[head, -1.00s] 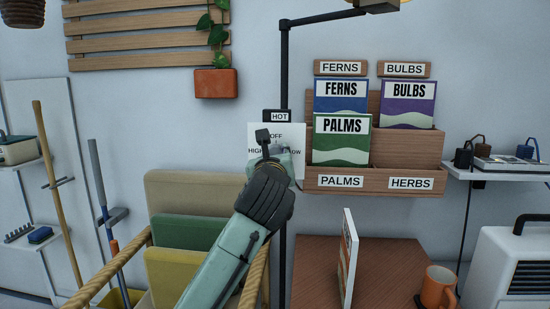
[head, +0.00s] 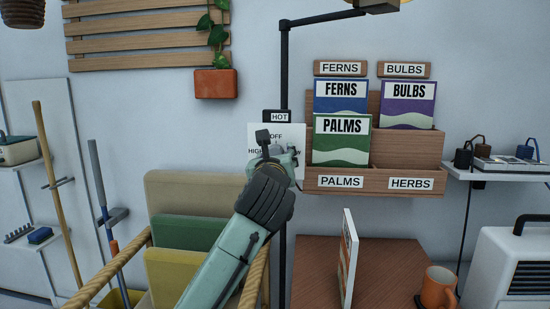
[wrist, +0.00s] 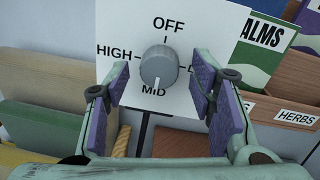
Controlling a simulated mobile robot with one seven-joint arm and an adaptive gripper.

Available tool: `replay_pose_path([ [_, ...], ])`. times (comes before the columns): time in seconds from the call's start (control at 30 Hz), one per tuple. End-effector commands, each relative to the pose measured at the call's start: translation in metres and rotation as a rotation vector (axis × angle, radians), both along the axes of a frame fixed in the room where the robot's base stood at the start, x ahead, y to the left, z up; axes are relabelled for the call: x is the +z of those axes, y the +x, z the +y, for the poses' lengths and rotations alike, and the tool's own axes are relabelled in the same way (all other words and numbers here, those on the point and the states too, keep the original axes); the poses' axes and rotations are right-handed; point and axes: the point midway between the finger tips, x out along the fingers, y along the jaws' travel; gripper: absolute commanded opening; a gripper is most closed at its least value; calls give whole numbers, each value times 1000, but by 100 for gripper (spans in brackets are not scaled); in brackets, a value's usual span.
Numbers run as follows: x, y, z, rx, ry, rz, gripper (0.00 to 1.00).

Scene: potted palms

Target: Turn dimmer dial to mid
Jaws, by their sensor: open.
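The dimmer dial (wrist: 159,66) is a round grey knob on a white plate (wrist: 118,22) marked OFF at top, HIGH at left and MID at bottom. The right-hand label is mostly covered by a finger. A pale mark shows near the knob's lower edge, toward MID, but it is small. My gripper (wrist: 159,76) is open, with a purple-padded finger on each side of the knob and gaps between pads and knob. In the head view my gripper (head: 278,146) is in front of the plate (head: 294,131) and hides the dial.
A HOT label (head: 280,117) sits above the plate on a black post (head: 284,75). A wooden seed-packet rack (head: 405,182) is close on the right.

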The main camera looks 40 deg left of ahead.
Motion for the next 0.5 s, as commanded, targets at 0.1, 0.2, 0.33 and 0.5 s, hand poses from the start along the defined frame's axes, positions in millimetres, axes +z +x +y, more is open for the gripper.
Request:
replay_pose_path([
  [0.1,1,-8,-5,0,2,-3,50],
  [0.2,1,-22,-14,1,2,-2,50],
  [0.33,0,-46,-31,1,2,-2,50],
  [0.5,0,-74,-51,0,3,0,50],
])
